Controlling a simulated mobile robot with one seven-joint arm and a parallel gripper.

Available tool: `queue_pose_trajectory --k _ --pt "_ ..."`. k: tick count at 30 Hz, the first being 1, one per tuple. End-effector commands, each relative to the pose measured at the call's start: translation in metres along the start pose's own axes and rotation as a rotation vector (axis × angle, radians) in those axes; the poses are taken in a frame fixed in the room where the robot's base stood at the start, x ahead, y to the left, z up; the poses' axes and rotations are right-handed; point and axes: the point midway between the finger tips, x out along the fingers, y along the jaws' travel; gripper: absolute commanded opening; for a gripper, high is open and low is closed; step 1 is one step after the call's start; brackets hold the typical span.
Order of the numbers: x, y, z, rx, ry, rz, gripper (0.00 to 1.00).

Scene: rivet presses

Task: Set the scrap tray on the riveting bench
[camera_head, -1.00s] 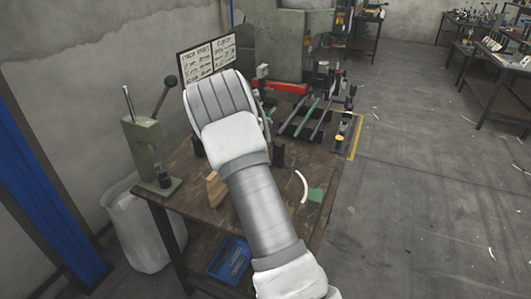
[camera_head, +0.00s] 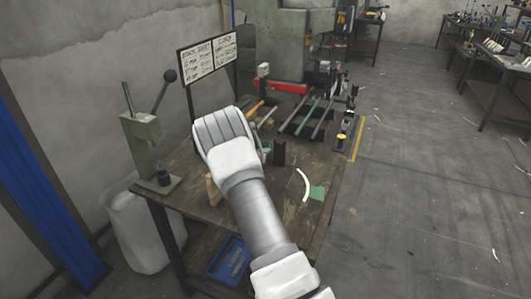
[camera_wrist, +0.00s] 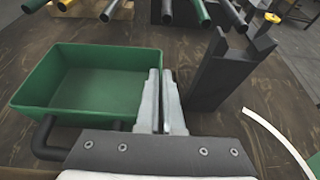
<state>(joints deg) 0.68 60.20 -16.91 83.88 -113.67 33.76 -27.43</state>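The green scrap tray (camera_wrist: 60,90) is an open, empty, rectangular bin in the left of the wrist view. My gripper (camera_wrist: 161,72) has its two light grey fingers close together along the tray's right wall. One finger is on the inner side and one on the outer, so they look shut on that wall. In the head view my gripper and forearm hide most of the tray. The wooden riveting bench (camera_head: 186,195) lies below. The tray looks level, but I cannot tell whether its base touches the bench top.
A dark forked upright (camera_wrist: 218,80) stands close right of my fingers. Rods (camera_head: 300,117) lie in a rack behind. A green hand press (camera_head: 143,150) is at the left corner. A curved white strip (camera_head: 304,185) and a green piece (camera_head: 317,193) lie at the right. A blue bin (camera_head: 230,259) is below.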

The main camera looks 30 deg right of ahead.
Motion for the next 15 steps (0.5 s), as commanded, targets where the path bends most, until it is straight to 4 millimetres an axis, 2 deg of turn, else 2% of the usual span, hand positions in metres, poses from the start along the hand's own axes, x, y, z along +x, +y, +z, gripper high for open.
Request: queue_pose_trajectory --k 7,12,15 --pt "0.0014 0.0 -0.0017 0.002 -0.003 0.0 0.0" --pt "0.0007 -0.0002 -0.0016 0.0 0.0 -0.001 0.32" --pt "0.0007 -0.0002 -0.0015 0.0 0.0 -0.001 0.34"
